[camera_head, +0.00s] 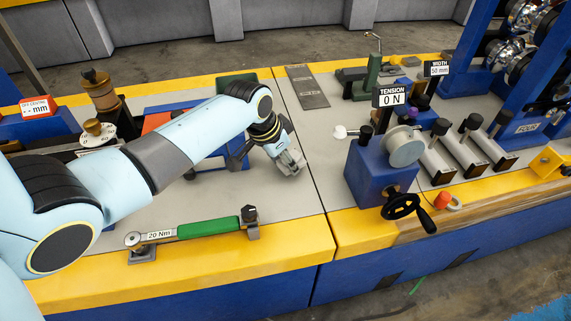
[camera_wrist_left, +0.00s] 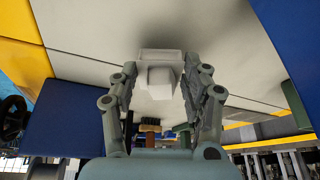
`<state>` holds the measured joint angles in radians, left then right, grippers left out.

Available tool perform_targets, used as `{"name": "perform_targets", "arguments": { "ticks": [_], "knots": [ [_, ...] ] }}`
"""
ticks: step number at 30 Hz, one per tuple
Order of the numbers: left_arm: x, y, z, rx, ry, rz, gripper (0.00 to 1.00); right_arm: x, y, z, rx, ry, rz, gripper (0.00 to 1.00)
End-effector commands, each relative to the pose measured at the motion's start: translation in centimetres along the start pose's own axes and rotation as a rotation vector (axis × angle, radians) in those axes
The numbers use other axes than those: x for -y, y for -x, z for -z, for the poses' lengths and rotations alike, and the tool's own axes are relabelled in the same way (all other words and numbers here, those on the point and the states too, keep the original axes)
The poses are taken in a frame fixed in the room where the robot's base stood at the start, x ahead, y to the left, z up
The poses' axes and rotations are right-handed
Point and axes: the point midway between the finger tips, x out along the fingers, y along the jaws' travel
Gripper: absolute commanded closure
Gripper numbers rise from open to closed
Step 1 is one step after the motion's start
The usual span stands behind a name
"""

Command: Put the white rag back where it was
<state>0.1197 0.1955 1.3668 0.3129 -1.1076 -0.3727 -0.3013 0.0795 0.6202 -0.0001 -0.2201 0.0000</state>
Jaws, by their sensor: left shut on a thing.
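My left gripper (camera_head: 290,163) reaches in from the left and is low over the grey bench top, left of the blue tension unit. In the head view the rag is mostly hidden by the fingers. I cannot tell whether it touches the bench. My right gripper is in neither view.
The blue tension unit (camera_head: 372,178) with a black handwheel (camera_head: 402,207) stands right of the gripper. A green-handled torque wrench (camera_head: 208,228) lies near the front edge. A grey plate (camera_head: 307,87) lies behind. Bare bench surrounds the gripper's front side.

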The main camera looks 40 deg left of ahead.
Motion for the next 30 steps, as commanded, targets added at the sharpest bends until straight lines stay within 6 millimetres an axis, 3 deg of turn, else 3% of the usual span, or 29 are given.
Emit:
{"name": "perform_targets", "arguments": {
  "ticks": [3,14,15,20,30],
  "knots": [
    [-0.04,-1.34,-0.48,0.000,-0.001,0.000,0.79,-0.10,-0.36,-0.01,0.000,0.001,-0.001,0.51],
    [-0.08,-1.63,-0.60,-0.001,-0.001,0.000,0.79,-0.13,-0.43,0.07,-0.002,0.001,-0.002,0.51],
    [-0.08,-1.70,-0.62,-0.002,-0.001,0.000,0.52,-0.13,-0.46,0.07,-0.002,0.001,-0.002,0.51],
    [-0.08,-1.63,-0.59,-0.002,-0.001,0.000,0.31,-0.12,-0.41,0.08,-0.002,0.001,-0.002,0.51],
    [-0.07,-1.19,-0.48,-0.001,-0.002,0.000,0.30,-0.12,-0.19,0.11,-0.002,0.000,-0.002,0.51]
  ]
}}
